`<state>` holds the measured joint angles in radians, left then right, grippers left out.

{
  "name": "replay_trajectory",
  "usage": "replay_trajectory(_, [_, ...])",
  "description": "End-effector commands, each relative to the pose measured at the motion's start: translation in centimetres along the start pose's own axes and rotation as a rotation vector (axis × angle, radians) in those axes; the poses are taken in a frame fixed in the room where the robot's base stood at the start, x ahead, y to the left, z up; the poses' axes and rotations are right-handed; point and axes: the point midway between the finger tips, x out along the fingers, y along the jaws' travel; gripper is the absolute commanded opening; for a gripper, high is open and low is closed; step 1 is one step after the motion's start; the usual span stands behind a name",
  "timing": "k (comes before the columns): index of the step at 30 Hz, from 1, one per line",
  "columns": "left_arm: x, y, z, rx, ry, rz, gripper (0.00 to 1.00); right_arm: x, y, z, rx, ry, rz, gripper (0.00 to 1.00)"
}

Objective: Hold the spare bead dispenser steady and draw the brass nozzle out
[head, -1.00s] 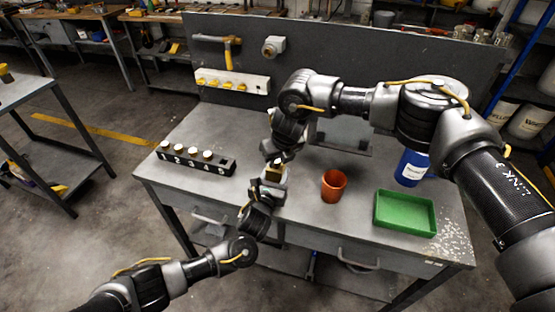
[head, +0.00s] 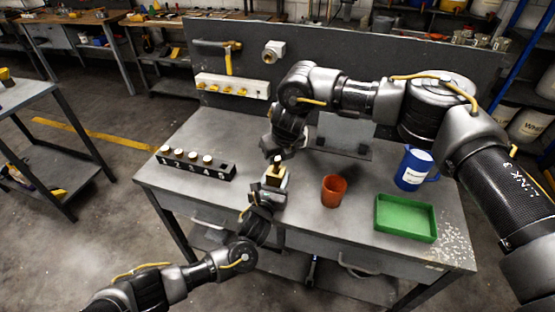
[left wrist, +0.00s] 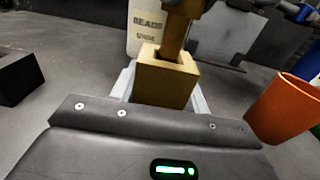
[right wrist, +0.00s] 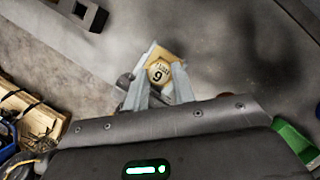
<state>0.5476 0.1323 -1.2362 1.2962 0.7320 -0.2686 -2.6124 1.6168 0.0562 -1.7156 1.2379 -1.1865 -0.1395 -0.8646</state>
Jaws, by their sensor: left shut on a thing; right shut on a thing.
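The bead dispenser, a tan square block (head: 273,180), stands over the middle of the bench; it also shows in the left wrist view (left wrist: 163,84). My left gripper (head: 270,188) is shut on its sides. The brass nozzle (left wrist: 176,35) rises upright from the block's square opening, with its lower end hidden inside. My right gripper (head: 278,157) is shut on the nozzle from above.
A white bottle lettered BEADS (left wrist: 147,28) stands behind the dispenser. A black numbered rack (head: 195,165) is on the left. An orange cup (head: 333,191), green tray (head: 405,218) and blue jug (head: 413,168) are on the right. My right arm hides the bench's back middle.

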Motion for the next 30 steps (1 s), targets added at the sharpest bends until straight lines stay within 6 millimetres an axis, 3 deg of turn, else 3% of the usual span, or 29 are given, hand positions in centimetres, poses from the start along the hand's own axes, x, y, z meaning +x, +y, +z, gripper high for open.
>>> replay_trajectory(16, [0.0, 0.1, 0.0, 0.001, 0.000, 0.001, 0.04, -2.8, 0.0, 1.0, 0.000, -0.001, 0.000, 0.00])
replay_trajectory(25, [0.0, 0.1, 0.0, 0.001, 0.000, 0.001, 0.04, -3.0, 0.0, 1.1, 0.001, -0.001, 0.000, 0.00])
replay_trajectory(26, [0.0, 0.1, 0.0, 0.001, 0.001, 0.001, 0.48, -3.0, 0.0, 1.1, 0.001, -0.001, 0.000, 0.00])
replay_trajectory(30, [0.0, 0.1, 0.0, 0.001, 0.000, 0.001, 0.66, -3.0, 0.0, 1.1, 0.001, -0.001, 0.000, 0.00])
